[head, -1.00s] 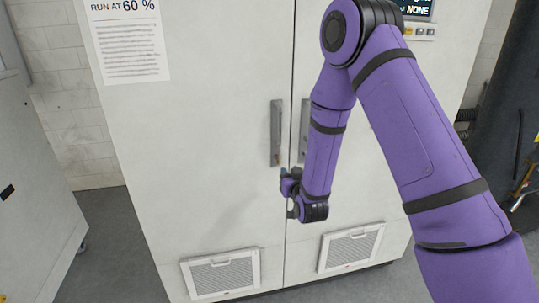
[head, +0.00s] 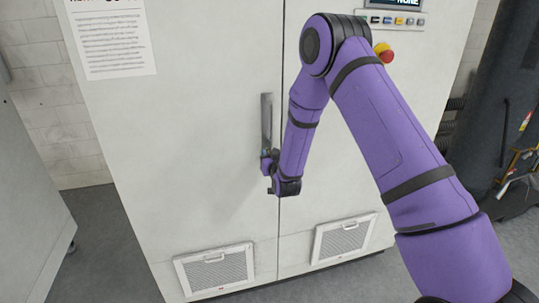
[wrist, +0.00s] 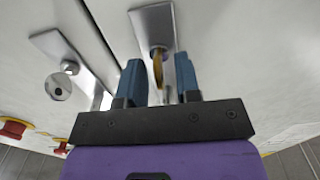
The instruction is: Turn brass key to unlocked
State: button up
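The brass key (wrist: 157,70) sticks out of a metal handle plate (wrist: 153,24) on the cabinet door in the wrist view. My gripper (wrist: 158,60) is open, with one blue-grey finger on each side of the key and visible gaps between. In the head view my gripper (head: 267,162) is at the lower end of the left door's handle (head: 266,120). The key is hidden or too small to see there. I cannot tell the lock's state from the key's angle.
A second handle plate with a round lock (wrist: 59,87) is beside it in the wrist view. The cabinet has two lower vents (head: 215,269), a red stop button (head: 383,52) and a row of buttons (head: 398,20). Another cabinet (head: 30,200) stands at left; clear floor lies between.

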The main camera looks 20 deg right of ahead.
jog(key=shift+w, duration=0.35)
grip_shut()
